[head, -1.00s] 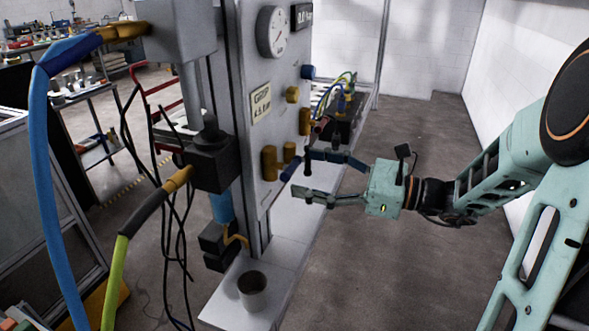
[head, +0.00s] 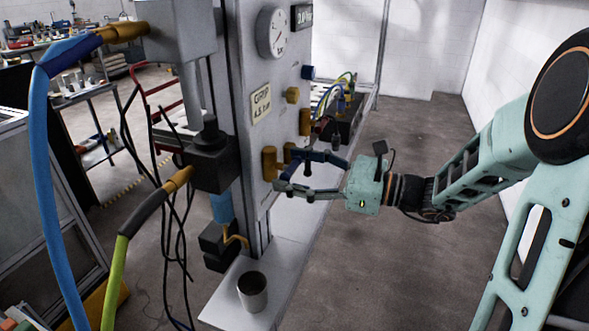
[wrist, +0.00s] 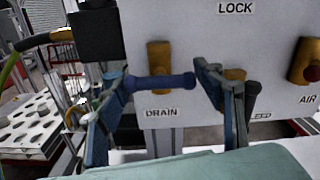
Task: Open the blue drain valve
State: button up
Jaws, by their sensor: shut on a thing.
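The blue drain valve handle (wrist: 162,82) lies level across its brass valve body (wrist: 158,56), above the DRAIN label (wrist: 161,112) in the wrist view. My gripper (wrist: 163,78) has one finger at each end of the handle and is shut on it. In the head view my gripper (head: 286,170) reaches in from the right to the low part of the grey panel (head: 262,130). There the fingers largely hide the handle.
A grey cup (head: 252,292) stands on the white ledge (head: 285,262) below. A pressure gauge (head: 272,32) is above. Open floor lies right.

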jog(key=shift+f+n+b, duration=0.1)
jog(key=shift+n+b, duration=0.25)
jog(key=shift+n, duration=0.05)
jog(key=shift+f+n+b, duration=0.15)
jog(key=shift+n+b, duration=0.7)
jog(key=shift+n, duration=0.05)
jog(key=n+b, duration=0.3)
jog(key=shift+f+n, duration=0.1)
jog(key=shift+n, duration=0.2)
jog(key=n+b, duration=0.6)
jog(key=b, duration=0.2)
jog(key=shift+f, duration=0.1)
jog(key=n+b, duration=0.4)
jog(key=b, duration=0.1)
jog(key=shift+b, duration=0.4)
jog(key=shift+r+n+b, duration=0.25)
jog(key=shift+n+b, duration=0.65)
jog(key=shift+b, duration=0.05)
jog(key=shift+r, duration=0.1)
jog(key=o, duration=0.9)
